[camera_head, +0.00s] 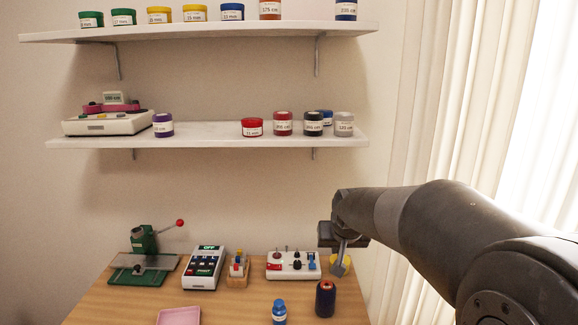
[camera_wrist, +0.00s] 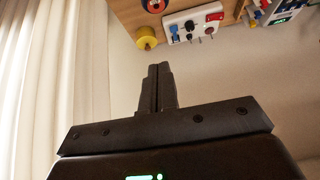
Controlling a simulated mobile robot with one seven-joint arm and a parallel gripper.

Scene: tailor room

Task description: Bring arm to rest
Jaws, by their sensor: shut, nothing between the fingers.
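My gripper (camera_head: 342,268) hangs from my dark arm at the right of the head view, over the back right part of the wooden table. In the wrist view my gripper (camera_wrist: 158,70) has its two fingers pressed together, with nothing between them. A yellow round thing (camera_head: 346,262) is partly hidden behind the fingers in the head view. It also shows in the wrist view (camera_wrist: 146,38), just beyond the fingertips and apart from them.
The wooden table (camera_head: 240,306) holds a green clamp device (camera_head: 143,262), a keypad box (camera_head: 204,268), a white control box (camera_head: 290,265), a dark spool (camera_head: 325,298), a blue bottle (camera_head: 279,311) and a pink tray (camera_head: 179,316). Two shelves (camera_head: 210,140) hang above. Curtains (camera_head: 440,110) stand right.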

